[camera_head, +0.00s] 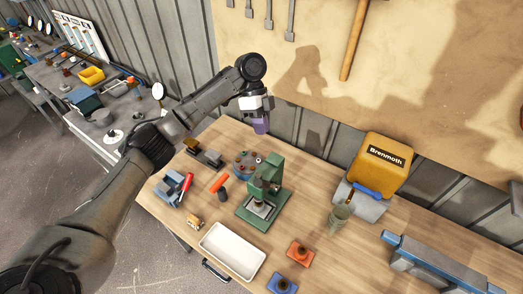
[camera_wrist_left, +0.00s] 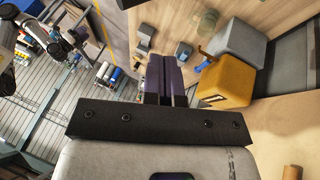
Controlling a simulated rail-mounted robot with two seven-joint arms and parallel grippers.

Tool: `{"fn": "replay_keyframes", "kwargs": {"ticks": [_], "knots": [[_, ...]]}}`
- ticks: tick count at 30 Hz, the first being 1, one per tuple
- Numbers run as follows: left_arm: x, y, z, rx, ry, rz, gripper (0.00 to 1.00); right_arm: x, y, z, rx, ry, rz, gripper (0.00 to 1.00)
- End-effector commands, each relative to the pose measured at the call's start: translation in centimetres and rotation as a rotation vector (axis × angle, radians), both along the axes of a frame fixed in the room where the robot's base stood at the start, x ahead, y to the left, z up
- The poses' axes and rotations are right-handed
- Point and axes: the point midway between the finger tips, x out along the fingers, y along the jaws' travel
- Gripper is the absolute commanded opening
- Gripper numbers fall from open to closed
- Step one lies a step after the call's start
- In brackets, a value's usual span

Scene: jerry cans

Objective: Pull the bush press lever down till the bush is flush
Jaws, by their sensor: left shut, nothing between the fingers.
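The green bush press (camera_head: 264,184) stands on the wooden workbench (camera_head: 315,208), with a pale square plate at its base. I cannot make out its lever or the bush clearly at this size. My left gripper (camera_head: 261,127) is raised in the air beyond the press, near the back wall, and apart from it. Its purple fingers are shut and hold nothing; they also show close together in the left wrist view (camera_wrist_left: 165,72). My left arm reaches in over the left end of the bench. My right gripper is not in view.
A white tray (camera_head: 232,251), an orange block (camera_head: 300,253) and a blue block (camera_head: 283,284) lie in front. A yellow Brenmoth bin (camera_head: 380,165) and a grey-blue vise (camera_head: 430,266) stand to the right. A red-handled tool (camera_head: 186,183) lies at left.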

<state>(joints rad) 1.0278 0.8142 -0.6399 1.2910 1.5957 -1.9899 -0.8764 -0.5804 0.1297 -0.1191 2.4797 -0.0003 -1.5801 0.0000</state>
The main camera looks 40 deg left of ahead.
Motion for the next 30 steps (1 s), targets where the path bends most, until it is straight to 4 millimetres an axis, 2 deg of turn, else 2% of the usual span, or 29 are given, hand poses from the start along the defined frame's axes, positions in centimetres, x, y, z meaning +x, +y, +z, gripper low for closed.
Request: {"fn": "replay_keyframes", "kwargs": {"ticks": [17,22,30], "knots": [[-2.2,-4.3,-8.3,0.0,0.004,-0.002,0.0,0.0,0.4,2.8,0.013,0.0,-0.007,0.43],[-3.9,-5.0,-9.3,0.001,0.002,-0.001,0.0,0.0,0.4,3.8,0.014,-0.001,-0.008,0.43],[-5.0,-5.5,-10.2,0.001,0.0,0.0,0.0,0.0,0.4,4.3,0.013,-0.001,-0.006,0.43]]}}
